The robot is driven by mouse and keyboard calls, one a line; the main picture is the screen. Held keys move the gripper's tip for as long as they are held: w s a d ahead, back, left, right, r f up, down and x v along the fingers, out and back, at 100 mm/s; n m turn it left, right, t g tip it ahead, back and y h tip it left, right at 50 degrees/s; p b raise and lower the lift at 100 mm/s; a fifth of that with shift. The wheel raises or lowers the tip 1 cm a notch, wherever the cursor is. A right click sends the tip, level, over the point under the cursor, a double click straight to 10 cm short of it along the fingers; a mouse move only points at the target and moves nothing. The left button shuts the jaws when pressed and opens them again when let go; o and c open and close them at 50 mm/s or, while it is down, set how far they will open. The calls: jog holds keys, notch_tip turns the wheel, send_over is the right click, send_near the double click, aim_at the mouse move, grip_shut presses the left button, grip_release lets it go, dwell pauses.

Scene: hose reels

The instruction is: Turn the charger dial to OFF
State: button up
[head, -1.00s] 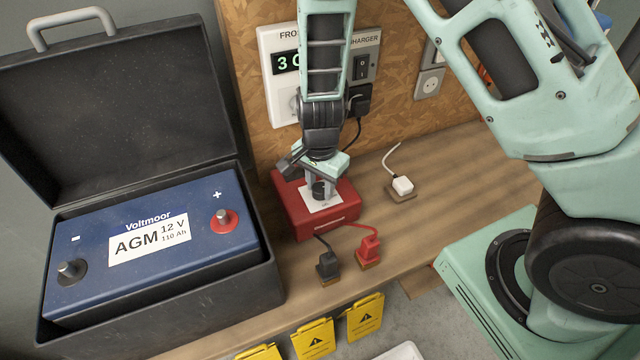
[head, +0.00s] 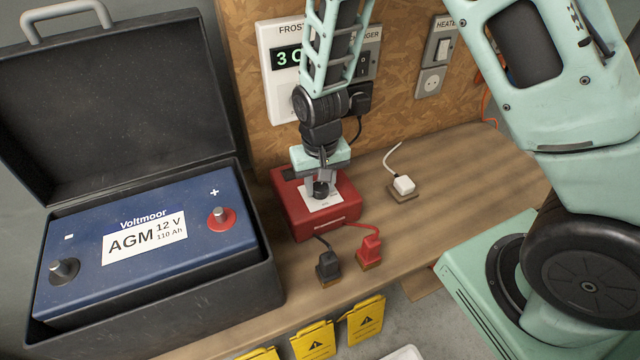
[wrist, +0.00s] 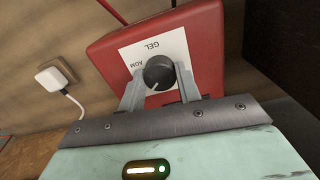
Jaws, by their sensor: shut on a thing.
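The red charger (head: 289,204) sits on the wooden bench, with a white label on its top. In the wrist view the charger (wrist: 107,47) shows the words GEL and AGM beside a black dial (wrist: 158,72). The dial's pale pointer line is on its lower left side; an OFF mark is not visible. My gripper (wrist: 160,80) is shut on the dial, one finger on each side. In the head view my gripper (head: 321,187) points down over the charger and partly hides the dial.
An open black box (head: 262,295) with a blue battery (head: 190,255) stands at the left. Black (head: 329,268) and red clamps (head: 369,250) lie in front of the charger. A white plug (head: 404,185) lies to the right. Wall panels stand behind.

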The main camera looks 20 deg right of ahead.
aim_at(320, 186)
jog(key=n, duration=0.5)
jog(key=shift+b, duration=0.4)
jog(key=shift+w+r+n, duration=0.1)
jog(key=shift+n, duration=2.3)
jog(key=o, duration=1)
jog(key=shift+c, duration=0.2)
notch_tip(320, 186, up, 17)
jog(key=b, duration=0.2)
jog(key=shift+r, duration=0.15)
jog(key=s+a, duration=0.3)
jog(key=s, duration=0.7)
jog(key=s+a+m, duration=0.1)
jog(key=s+a, duration=0.2)
jog(key=s, duration=0.8)
jog(key=shift+s+f+y, duration=0.2)
jog(key=shift+f+y, duration=0.1)
jog(key=shift+f, duration=0.05)
